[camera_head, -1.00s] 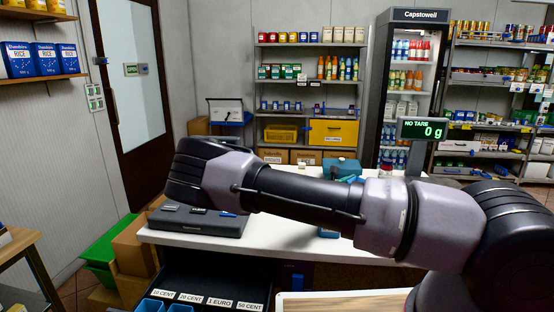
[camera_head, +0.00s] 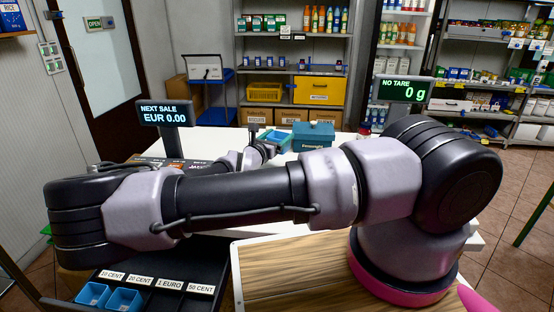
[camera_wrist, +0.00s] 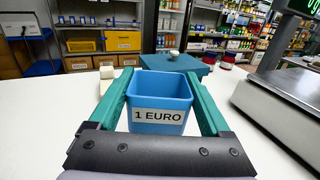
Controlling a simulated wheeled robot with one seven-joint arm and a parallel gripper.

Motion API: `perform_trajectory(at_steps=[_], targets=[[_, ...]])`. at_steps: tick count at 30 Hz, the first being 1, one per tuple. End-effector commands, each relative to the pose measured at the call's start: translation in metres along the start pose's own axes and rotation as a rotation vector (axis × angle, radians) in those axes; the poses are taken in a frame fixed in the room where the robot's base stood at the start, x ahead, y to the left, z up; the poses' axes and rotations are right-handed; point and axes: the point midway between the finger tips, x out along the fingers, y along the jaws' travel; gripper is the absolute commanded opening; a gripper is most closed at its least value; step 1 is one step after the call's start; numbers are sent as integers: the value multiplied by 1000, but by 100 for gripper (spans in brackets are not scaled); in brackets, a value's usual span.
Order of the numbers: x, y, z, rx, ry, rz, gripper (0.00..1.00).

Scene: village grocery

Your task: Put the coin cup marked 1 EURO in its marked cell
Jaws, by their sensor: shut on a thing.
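The blue coin cup marked 1 EURO (camera_wrist: 160,103) is upright between the two green fingers of my gripper (camera_wrist: 159,75), which is shut on it. In the head view the cup (camera_head: 277,141) shows beyond my forearm, at my gripper (camera_head: 268,146) over the white counter. Whether it touches the counter I cannot tell. The open dark cash drawer (camera_head: 214,262) at the lower left has a row of labels. The 1 EURO label (camera_head: 170,284) stands between 20 CENT and 50 CENT. Its cell is partly cut off by the frame's bottom edge.
Two blue cups (camera_head: 92,293) (camera_head: 125,300) sit in the 10 CENT and 20 CENT cells. A teal box (camera_head: 313,134) stands behind the held cup. A sale display (camera_head: 165,113) rises left of it. A scale (camera_wrist: 280,105) is at the right. A wooden board (camera_head: 290,275) lies right of the drawer.

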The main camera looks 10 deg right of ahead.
Motion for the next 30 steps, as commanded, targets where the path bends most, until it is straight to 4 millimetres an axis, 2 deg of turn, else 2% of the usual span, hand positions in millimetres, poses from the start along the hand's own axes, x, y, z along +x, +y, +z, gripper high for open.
perform_trajectory(at_steps=[4, 11, 15, 27, 28, 29, 30], targets=[[1, 0, -30, -3, 0, 0, 29], [1, 0, -54, -1, 0, 0, 29], [1, 0, -75, -1, 0, 1, 29], [1, 0, -83, 0, 0, -1, 29], [1, 0, -83, 0, 0, -1, 89], [1, 0, -83, 0, 0, -1, 100], [1, 0, -82, 0, 0, -1, 100]])
